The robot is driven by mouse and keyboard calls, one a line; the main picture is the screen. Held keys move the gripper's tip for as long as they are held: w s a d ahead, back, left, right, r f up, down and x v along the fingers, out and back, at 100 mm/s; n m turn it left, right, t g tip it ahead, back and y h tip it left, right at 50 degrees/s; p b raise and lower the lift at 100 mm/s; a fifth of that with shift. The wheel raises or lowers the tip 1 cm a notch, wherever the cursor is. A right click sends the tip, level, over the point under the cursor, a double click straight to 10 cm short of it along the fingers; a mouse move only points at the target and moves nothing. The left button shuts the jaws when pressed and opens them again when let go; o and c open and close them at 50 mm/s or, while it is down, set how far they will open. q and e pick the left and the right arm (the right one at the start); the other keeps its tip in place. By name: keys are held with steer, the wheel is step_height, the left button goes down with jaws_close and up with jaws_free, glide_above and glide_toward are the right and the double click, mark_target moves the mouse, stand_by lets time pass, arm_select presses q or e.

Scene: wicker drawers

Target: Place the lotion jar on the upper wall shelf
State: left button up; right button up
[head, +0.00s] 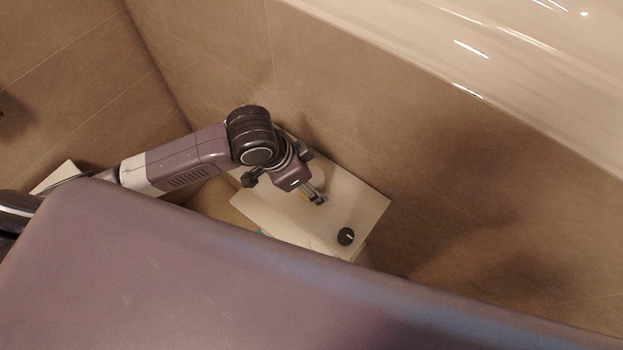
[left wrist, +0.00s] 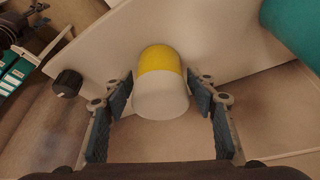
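A jar (left wrist: 160,88) with a yellow part and a white part, seemingly the lotion jar, shows in the left wrist view. It is at the white surface (left wrist: 105,50). My left gripper (left wrist: 160,98) has its two fingers apart, one on each side of the jar, with a narrow gap to it on both sides. In the head view my left gripper (head: 317,199) is over the white surface (head: 270,212), and only a speck of yellow shows beside the fingers. My right gripper is not in view. I cannot make out an upper wall shelf.
A small black round object (head: 346,236) sits on the white surface near its corner, also in the left wrist view (left wrist: 67,83). A teal object (left wrist: 293,30) is at the upper right of the wrist view. Tiled wall (head: 420,170) and a glossy white ledge (head: 480,50) lie beyond.

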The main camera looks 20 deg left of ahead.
arm_select(q)
steer(key=shift+r, duration=0.15)
steer(key=shift+r, duration=0.25)
steer(key=b+v, duration=0.2)
steer(key=v, duration=0.9)
steer(key=shift+s+a+r, duration=0.15)
steer(key=shift+a+r, duration=0.05)
